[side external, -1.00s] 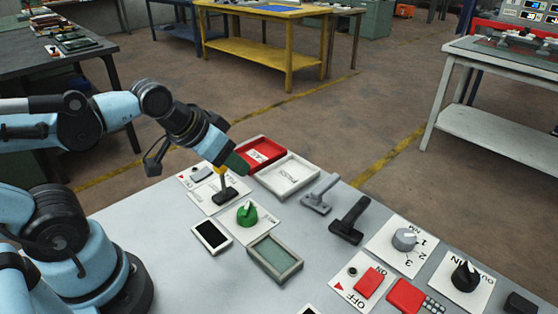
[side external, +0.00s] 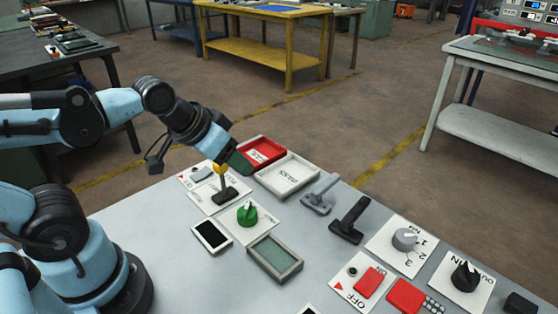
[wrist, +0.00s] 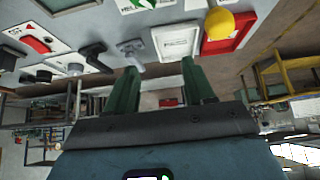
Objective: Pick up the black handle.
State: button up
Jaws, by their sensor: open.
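The black handle (side external: 349,221) is T-shaped and stands on the grey table, right of a similar grey handle (side external: 319,196). In the wrist view the black handle (wrist: 93,56) is at the upper left, left of the grey handle (wrist: 130,50). My gripper (side external: 240,161) is open and empty, with green fingers, high over the far left part of the table near the trays. It is well apart from the black handle. In the wrist view its two fingers (wrist: 158,65) are spread, with nothing between them.
A lever with a yellow knob (side external: 220,169) stands close below my gripper. A red tray (side external: 285,144) and a white tray (side external: 308,165) lie at the table's far edge. A green knob (side external: 247,213) and a grey dial (side external: 404,239) are nearby.

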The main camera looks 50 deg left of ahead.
jog(key=w+d+r+g, duration=0.2)
jog(key=w+d+r, duration=0.1)
jog(key=w+r, duration=0.15)
jog(key=n+g, duration=0.1)
jog(key=g, duration=0.4)
send_over(357, 209)
notch_tip(357, 209, down, 6)
notch_tip(357, 209, down, 11)
jog(key=shift+f, duration=0.1)
grip_shut()
